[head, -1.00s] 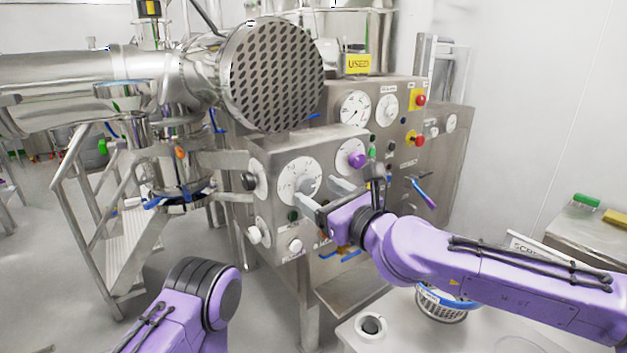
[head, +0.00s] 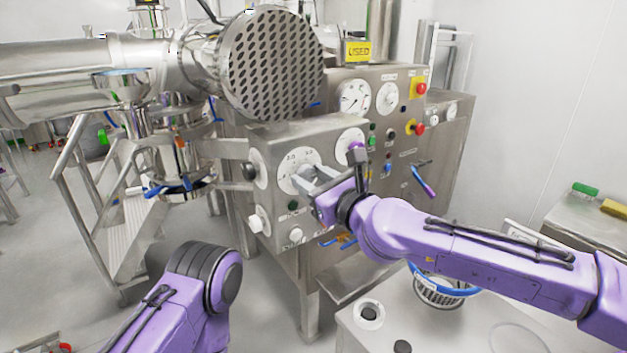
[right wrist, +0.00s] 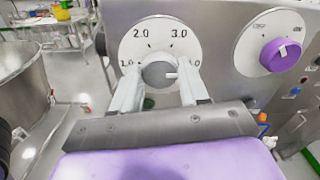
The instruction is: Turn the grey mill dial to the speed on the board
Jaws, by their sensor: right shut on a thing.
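The grey mill dial (right wrist: 156,73) sits on a round white scale plate (right wrist: 160,42) marked 1.0, 2.0, 3.0 and a partly covered number at the right, probably 4.0. Its white pointer mark faces right, near that last number. My right gripper (right wrist: 158,82) is shut on the dial, one finger on each side. In the head view my right gripper (head: 303,180) reaches the same dial on the steel panel, and its fingers hide part of the dial. My left arm shows at the lower left, but its gripper is out of view. No board with a speed is readable.
A purple knob (right wrist: 280,55) on its own white plate is right of the grey dial. A black knob (head: 249,171) and white knobs (head: 256,223) sit left and below. Red buttons (head: 421,88) are on the rear panel. A perforated steel disc (head: 272,65) overhangs the panel.

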